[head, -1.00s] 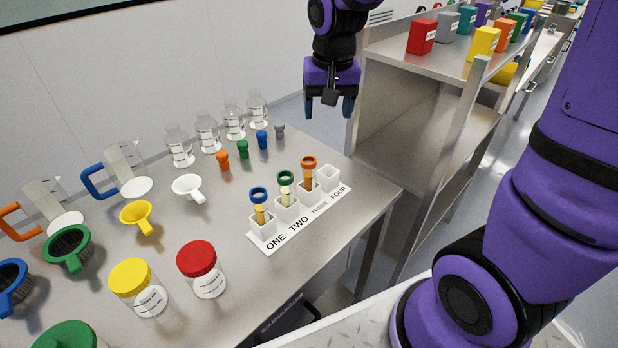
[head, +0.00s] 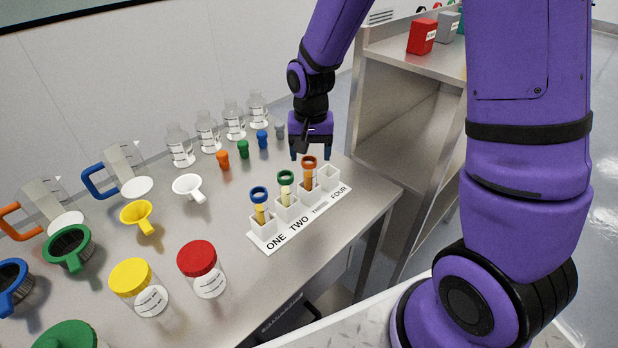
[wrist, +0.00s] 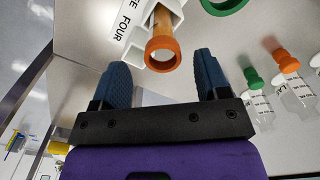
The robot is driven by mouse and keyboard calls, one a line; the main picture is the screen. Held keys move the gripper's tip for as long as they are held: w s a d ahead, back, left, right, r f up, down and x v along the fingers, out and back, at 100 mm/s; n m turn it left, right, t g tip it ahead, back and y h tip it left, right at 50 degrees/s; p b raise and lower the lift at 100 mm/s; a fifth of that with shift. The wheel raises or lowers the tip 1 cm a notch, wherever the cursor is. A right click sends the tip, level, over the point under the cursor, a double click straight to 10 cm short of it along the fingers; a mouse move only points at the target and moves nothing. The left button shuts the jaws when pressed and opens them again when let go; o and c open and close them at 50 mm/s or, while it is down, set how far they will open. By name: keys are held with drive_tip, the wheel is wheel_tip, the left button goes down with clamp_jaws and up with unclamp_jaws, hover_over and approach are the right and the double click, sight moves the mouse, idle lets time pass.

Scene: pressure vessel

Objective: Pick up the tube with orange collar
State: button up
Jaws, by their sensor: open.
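The tube with the orange collar (head: 309,172) stands upright in the slot marked THREE of a white rack (head: 268,244). In the wrist view its orange collar (wrist: 162,55) lies just beyond and between the fingertips, seen from above. My gripper (head: 311,155) is open and empty, just above and behind the orange collar in the head view. Its two blue fingers also show in the wrist view (wrist: 160,72), apart, with nothing between them. I cannot tell the exact height gap to the collar.
A tube with a blue collar (head: 260,204) and one with a green collar (head: 286,188) stand in slots ONE and TWO. Slot FOUR (head: 330,176) is empty. Small stoppers and glass bottles (head: 207,134) stand behind. A steel shelf (head: 395,140) rises at the right.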

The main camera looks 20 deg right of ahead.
sight(309, 160)
drive_tip(key=shift+a+f, duration=0.15)
drive_tip(key=shift+f, duration=2.5)
drive_tip(key=shift+c, duration=0.3)
drive_tip(key=c, duration=1)
